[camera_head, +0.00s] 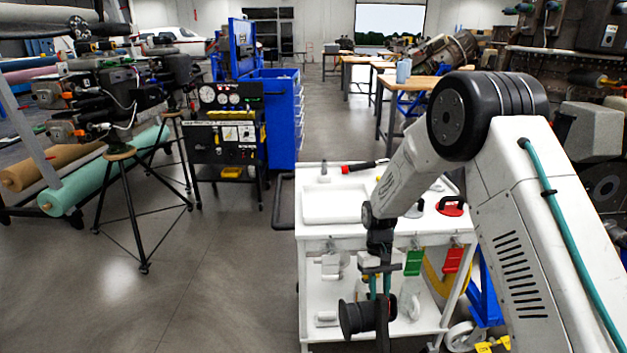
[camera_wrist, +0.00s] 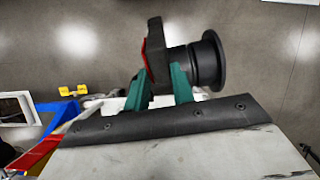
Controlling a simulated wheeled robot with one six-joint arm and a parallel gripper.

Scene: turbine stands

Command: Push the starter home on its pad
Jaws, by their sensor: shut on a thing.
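The starter, a black cylinder with a wide round flange, hangs low in front of the white cart in the head view (camera_head: 355,317). It also shows in the wrist view (camera_wrist: 208,62), with a squarer dark end edged in red at its left. My gripper (camera_wrist: 161,82) has teal fingers closed on the starter's body, one on each side. In the head view my gripper (camera_head: 379,284) points down, and its fingers are partly hidden. The starter is clear of the floor, and its flange faces right in the wrist view. I cannot make out the pad in either view.
A white cart (camera_head: 318,234) with a tray top and lower shelf stands just behind my gripper. An engine on a tripod stand (camera_head: 125,205) is at left. Floor between them is clear.

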